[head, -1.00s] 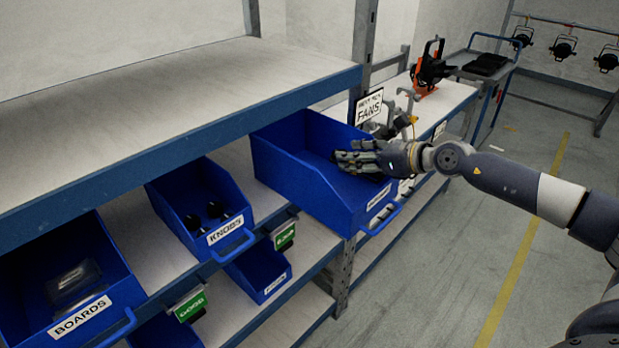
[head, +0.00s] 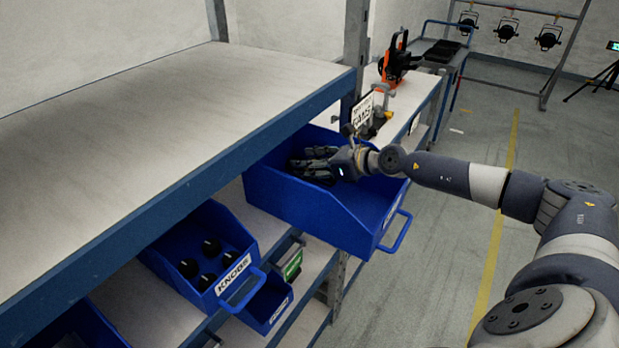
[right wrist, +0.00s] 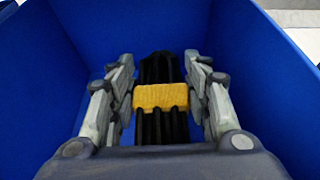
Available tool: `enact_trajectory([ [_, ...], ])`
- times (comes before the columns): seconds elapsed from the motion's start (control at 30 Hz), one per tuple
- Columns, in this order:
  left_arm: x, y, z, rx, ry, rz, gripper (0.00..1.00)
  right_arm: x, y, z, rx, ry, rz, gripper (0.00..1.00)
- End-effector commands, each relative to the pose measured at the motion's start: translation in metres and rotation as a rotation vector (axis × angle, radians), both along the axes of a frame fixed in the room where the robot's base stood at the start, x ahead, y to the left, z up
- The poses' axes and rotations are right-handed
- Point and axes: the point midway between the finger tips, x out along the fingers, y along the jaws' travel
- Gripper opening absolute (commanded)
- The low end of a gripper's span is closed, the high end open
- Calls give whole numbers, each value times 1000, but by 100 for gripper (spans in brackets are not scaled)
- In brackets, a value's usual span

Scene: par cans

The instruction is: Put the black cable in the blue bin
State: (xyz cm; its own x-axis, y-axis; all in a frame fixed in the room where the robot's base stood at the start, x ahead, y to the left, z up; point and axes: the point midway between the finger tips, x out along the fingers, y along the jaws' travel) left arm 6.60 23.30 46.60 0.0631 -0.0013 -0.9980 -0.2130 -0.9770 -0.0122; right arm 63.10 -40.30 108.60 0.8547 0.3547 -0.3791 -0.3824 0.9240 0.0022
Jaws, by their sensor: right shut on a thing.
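The black cable (right wrist: 152,124) is a bundle with a yellow band, seen between my fingers in the right wrist view. My right gripper (right wrist: 160,80) is shut on it. In the head view my right gripper (head: 306,166) is inside the large blue bin (head: 312,212), over its back part, with the arm coming in over the right side. Blue walls of the bin (right wrist: 55,55) surround the gripper in the right wrist view. In the head view the cable is hard to tell from the dark fingers. I cannot tell whether the cable touches the bin floor. My left gripper is out of view.
The bin sits on a shelf rack below a wide upper shelf (head: 160,150) with a blue edge. A bin of black knobs (head: 205,262) stands lower left. Open floor (head: 450,260) lies right.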

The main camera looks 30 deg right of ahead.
Motion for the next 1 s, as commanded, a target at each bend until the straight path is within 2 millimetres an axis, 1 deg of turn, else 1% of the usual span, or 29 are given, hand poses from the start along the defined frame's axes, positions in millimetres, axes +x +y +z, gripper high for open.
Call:
enact_trajectory([
  [0.07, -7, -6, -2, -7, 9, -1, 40, 1, 0, -7, 2, -3, -1, 11],
  [0.13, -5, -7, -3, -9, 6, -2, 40, 0, 0, -18, 3, 0, -2, 11],
  [0.2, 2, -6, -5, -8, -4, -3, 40, 0, 1, -29, 4, 0, -2, 11],
  [0.3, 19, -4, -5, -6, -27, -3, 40, 0, 0, -38, 2, -3, -1, 11],
  [0.4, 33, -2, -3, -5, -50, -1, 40, 1, 0, -39, 0, -4, -1, 11],
  [0.47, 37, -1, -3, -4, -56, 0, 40, 1, 0, -39, 0, -4, -1, 11],
  [0.57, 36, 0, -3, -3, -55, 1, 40, 1, 0, -39, 0, -4, -1, 11],
  [0.7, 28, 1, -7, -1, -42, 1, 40, 1, 0, -43, 0, -3, -1, 11],
  [0.73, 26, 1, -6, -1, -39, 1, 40, 0, 0, -43, 0, -1, 0, 51],
  [0.8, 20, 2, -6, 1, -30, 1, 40, 0, 0, -43, 0, -1, 0, 65],
  [1.0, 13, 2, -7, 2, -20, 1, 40, 0, 0, -43, 0, -1, 0, 65],
])
